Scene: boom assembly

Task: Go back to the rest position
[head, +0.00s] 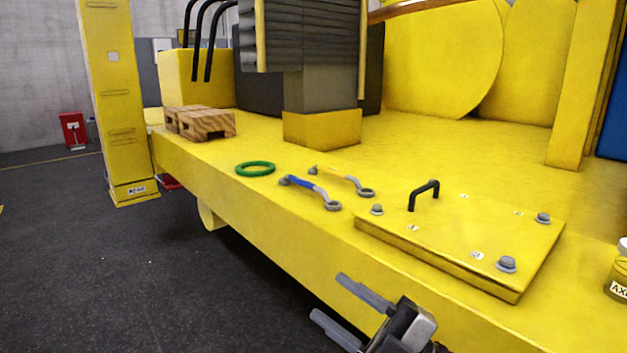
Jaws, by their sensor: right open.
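My right gripper (350,308) shows at the bottom middle of the head view, in front of the yellow deck's front side. Its two grey fingers are apart and nothing is between them. It is clear of the tools and the cover plate above it. My left gripper is not in view.
The yellow deck (270,215) carries a green ring (255,169), a blue wrench (311,190), a yellow wrench (342,180) and a bolted plate (460,235) with a black handle (424,194). A jar (619,274) stands at right. Dark floor (90,270) lies open at left.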

